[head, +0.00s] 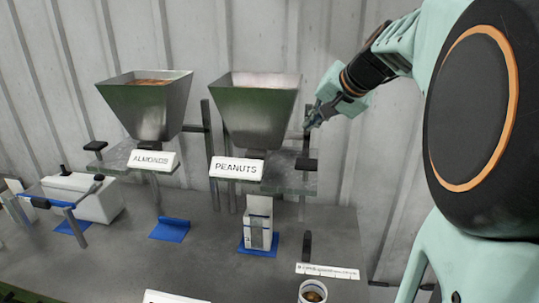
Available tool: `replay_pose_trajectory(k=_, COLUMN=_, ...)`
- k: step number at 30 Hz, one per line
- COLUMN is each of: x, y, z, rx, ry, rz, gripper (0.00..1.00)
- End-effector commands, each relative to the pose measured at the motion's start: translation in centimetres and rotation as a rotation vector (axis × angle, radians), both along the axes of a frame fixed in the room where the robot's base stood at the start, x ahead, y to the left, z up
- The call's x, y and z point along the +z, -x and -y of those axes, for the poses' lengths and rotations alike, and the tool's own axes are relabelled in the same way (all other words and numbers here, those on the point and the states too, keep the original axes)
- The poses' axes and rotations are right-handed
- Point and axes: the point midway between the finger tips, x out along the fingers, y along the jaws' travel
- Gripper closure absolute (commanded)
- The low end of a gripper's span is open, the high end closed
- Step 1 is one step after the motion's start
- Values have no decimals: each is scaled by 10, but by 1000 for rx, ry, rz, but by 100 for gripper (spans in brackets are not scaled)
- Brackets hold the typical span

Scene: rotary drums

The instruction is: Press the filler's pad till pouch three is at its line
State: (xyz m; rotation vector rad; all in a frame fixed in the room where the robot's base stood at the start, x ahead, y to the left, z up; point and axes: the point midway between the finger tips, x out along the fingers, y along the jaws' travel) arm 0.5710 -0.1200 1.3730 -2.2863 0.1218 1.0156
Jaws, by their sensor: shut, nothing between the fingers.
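A metal hopper labelled PEANUTS (255,112) stands on a glassy shelf. A small black pad (306,164) sits at the shelf's right end. My gripper (308,124) is shut and empty; in the picture it is above this pad, apart from it. A white pouch (258,232) stands upright under the peanut hopper, behind a small grey frame. Its number, its line and its fill level are too small to make out. Only this one standing pouch is clear to me.
A second hopper labelled ALMONDS (147,106) stands left, with another black pad (95,146). A blue mat (170,229) lies empty below it. A white box (88,197) with blue-barred tool is at left. A cup (313,291) stands at the front right.

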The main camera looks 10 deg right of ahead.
Motion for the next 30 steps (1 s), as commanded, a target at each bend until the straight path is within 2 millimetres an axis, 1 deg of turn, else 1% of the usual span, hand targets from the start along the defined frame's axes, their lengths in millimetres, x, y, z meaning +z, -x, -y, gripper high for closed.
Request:
replay_pose_trajectory(k=1, x=-9, y=0, z=0, rx=-1, ry=0, rz=-2, gripper=100)
replay_pose_trajectory(k=12, x=-63, y=0, z=0, rx=0, ry=0, rz=0, gripper=100)
replay_pose_trajectory(k=15, x=-72, y=0, z=0, rx=0, ry=0, rz=0, gripper=100)
replay_pose_trajectory(k=20, x=-78, y=0, z=0, rx=-1, ry=0, rz=1, gripper=100)
replay_pose_trajectory(k=30, x=-77, y=0, z=0, rx=0, ry=0, rz=0, gripper=100)
